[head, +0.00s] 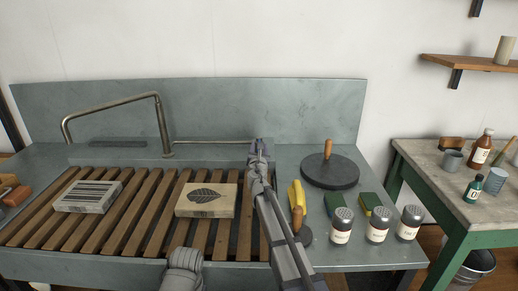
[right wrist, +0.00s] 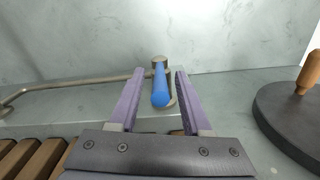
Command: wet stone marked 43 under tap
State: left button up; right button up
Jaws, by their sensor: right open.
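Two pale stone blocks lie on the wooden slats in the head view. The left stone (head: 88,196) has dark stripes on top, and the other stone (head: 206,200) has a dark leaf print. I cannot read a 43 on either. The tap (head: 157,112) is a bent metal pipe behind the slats, its spout end to the left. A thin pipe (right wrist: 75,82) runs to a fitting with a blue handle (right wrist: 160,88). My right gripper (right wrist: 154,100) is open, its purple fingers either side of the blue handle, not closed on it. My left gripper is not visible.
The slatted rack (head: 140,218) sits in a grey sink bench with a tall back panel (head: 260,110). A black disc with a wooden knob (head: 330,172), sponges and several shakers stand at right. A side table (head: 440,160) holds bottles.

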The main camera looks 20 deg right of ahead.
jog(key=shift+c, duration=0.3)
grip_shut()
dwell(1.1)
